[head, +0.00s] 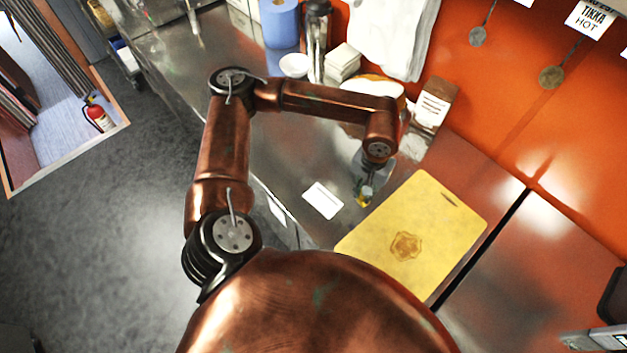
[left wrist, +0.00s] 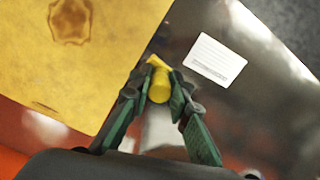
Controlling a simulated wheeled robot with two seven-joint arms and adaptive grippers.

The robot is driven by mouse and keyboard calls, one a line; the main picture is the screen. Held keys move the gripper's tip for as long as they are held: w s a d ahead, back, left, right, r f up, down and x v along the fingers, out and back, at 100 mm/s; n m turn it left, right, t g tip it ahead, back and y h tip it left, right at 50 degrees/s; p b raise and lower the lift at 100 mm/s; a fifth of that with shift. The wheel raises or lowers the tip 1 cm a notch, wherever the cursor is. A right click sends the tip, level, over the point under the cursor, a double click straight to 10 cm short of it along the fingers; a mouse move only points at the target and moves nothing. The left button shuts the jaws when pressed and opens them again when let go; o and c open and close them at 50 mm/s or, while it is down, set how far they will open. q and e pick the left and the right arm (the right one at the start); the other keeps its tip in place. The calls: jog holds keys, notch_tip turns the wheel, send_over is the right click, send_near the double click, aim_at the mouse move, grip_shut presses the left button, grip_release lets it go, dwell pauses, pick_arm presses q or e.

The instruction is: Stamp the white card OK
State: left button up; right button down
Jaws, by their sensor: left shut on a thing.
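The white card (head: 323,200) lies flat on the steel counter, to the left of my left gripper in the head view. In the left wrist view the card (left wrist: 215,60) shows faint printed lines and lies to the right of the fingertips. My left gripper (head: 366,189) is shut on a yellow stamp (left wrist: 159,86), whose round body sits between the green fingers (left wrist: 158,92). The stamp's far end and underside are hard to make out. The stamp is apart from the card. My right gripper is not in view.
A yellow cutting board (head: 440,215) with a brown mark lies right of the left gripper. At the back stand a blue roll (head: 280,25), a stack of white squares (head: 343,60) and a brown box with a label (head: 434,105). Bare steel surrounds the card.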

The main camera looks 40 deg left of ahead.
pick_arm(q)
jog(key=n, duration=0.1)
jog(key=n+p, duration=0.1)
jog(key=n, duration=0.2)
jog(key=shift+w+a, duration=0.1)
jog(key=shift+a, duration=0.15)
jog(key=n+p, duration=0.1)
jog(key=n, duration=0.1)
jog(key=n+p, duration=0.1)
jog(key=n, duration=0.2)
jog(key=shift+w+a+f, duration=0.1)
jog(key=shift+a+f, duration=0.1)
jog(key=shift+a, duration=0.2)
jog(key=s+a+f+n+p, duration=0.2)
jog(key=a+n+p, duration=0.25)
jog(key=n, duration=1.05)
jog(key=s+a+f+n+p, duration=0.2)
jog(key=a+f+n+p, duration=0.3)
jog(key=n, duration=0.9)
jog(key=shift+w+a+f+b, duration=0.15)
jog(key=shift+a+f+b, duration=0.2)
jog(key=shift+f+b, duration=0.7)
jog(key=shift+w+a+f+b, duration=0.1)
jog(key=shift+a+f+b, duration=0.35)
jog(key=shift+b, duration=0.95)
jog(key=shift+s+d+f+b, duration=0.1)
jog(key=shift+f+b, duration=0.4)
jog(key=shift+f, duration=0.25)
jog(key=shift+r, duration=0.1)
